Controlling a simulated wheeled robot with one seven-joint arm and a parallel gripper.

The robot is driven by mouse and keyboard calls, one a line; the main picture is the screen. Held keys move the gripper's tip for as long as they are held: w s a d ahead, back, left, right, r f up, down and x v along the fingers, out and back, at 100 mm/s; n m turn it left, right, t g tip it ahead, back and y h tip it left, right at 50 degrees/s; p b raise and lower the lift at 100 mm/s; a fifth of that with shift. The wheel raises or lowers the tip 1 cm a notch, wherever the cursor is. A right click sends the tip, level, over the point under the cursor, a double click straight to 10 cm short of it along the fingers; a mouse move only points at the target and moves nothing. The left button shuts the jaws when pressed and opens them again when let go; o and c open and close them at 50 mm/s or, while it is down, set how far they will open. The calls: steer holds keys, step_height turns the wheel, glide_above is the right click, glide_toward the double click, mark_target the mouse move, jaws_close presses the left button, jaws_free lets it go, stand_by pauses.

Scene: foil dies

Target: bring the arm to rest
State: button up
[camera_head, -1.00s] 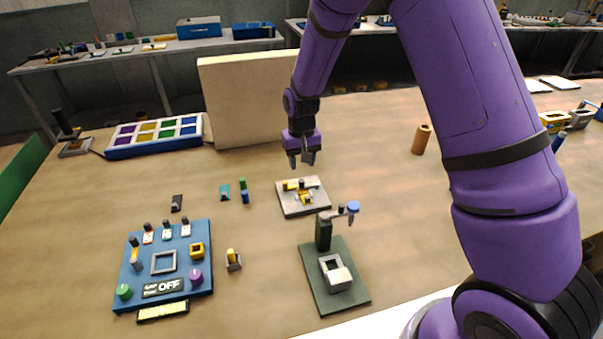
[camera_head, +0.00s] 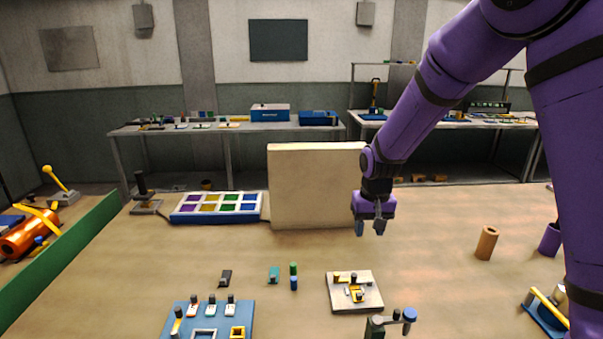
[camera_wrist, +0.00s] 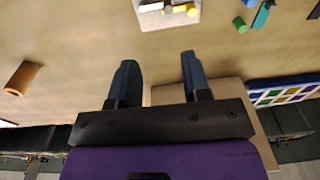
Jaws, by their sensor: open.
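My gripper (camera_head: 370,227) hangs from my purple arm above the back part of the wooden table, in front of the upright cream board. Its two dark fingers point down, are spread apart and hold nothing. In the wrist view my gripper (camera_wrist: 158,75) shows both fingertips apart with only table top between them. A white plate with small yellow and grey parts (camera_head: 371,295) lies on the table in front of my gripper, well apart from it. The same plate shows in the wrist view (camera_wrist: 152,20), beyond the fingertips.
The cream board (camera_head: 318,190) stands close behind my gripper. A blue tray with coloured compartments (camera_head: 216,216) is left of it. A tan cylinder (camera_head: 486,243) stands to the right.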

steer(key=s+d+r+t, duration=0.1)
steer(key=s+d+r, duration=0.2)
steer(key=s+r, duration=0.5)
steer(key=s+d+r+t, duration=0.1)
steer(key=s+d+r, duration=0.3)
steer(key=r, duration=0.5)
steer(key=s+d+r+t, duration=0.1)
steer(key=s+r, duration=0.1)
steer(key=s, duration=0.8)
steer(key=s+d+r+t, duration=0.1)
steer(key=s+d+r, duration=0.1)
steer(key=s, duration=0.8)
steer(key=shift+r+t, duration=0.3)
steer(key=shift+r, duration=0.45)
